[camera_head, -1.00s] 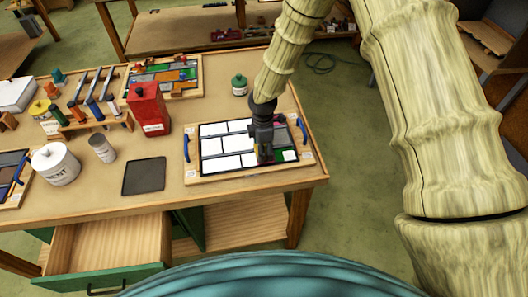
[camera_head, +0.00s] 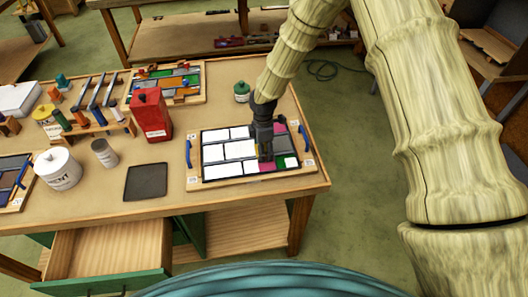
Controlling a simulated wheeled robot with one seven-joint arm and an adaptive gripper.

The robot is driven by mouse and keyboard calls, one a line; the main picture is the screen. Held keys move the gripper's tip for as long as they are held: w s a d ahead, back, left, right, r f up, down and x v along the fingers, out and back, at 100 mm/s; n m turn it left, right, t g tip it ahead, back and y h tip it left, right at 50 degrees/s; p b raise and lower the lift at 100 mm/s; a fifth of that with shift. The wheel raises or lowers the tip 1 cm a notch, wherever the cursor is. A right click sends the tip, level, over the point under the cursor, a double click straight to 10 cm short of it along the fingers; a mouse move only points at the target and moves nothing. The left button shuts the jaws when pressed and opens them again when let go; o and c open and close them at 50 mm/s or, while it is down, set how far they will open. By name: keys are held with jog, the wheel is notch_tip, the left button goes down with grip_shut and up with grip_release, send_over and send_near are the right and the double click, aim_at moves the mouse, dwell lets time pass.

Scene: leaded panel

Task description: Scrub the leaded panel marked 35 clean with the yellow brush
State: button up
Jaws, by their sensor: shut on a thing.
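The leaded panel (camera_head: 228,151) lies on a wooden board with blue handles near the right end of the workbench. Most of its panes look white; pink, green and grey panes show at its right side. My gripper (camera_head: 266,156) points down over the right part of the panel and hides some panes. A bit of yellow shows beside the fingers, which fits the yellow brush, mostly hidden by the gripper. I cannot tell whether the bristles touch the glass. The number marks on the board are too small to read.
Another coloured panel (camera_head: 190,82) lies at the back. A red can (camera_head: 150,115), a white tub (camera_head: 58,168), a grey tin (camera_head: 104,153) and a dark mat (camera_head: 146,181) stand or lie to the left. A green-lidded jar (camera_head: 241,91) stands behind the panel. A drawer (camera_head: 110,250) is open below.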

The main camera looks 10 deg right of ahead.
dwell(0.3)
jog(key=shift+w+a, duration=0.1)
jog(key=shift+w, duration=1.45)
jog(key=shift+w, duration=0.15)
jog(key=shift+w+b, duration=0.35)
jog(key=shift+w, duration=1)
jog(key=shift+w+a+b, duration=0.15)
jog(key=shift+w+b, duration=0.25)
jog(key=shift+w, duration=1.1)
jog(key=shift+w, duration=0.15)
jog(key=shift+w+b, duration=0.5)
jog(key=shift+w, duration=0.9)
jog(key=shift+w, duration=0.1)
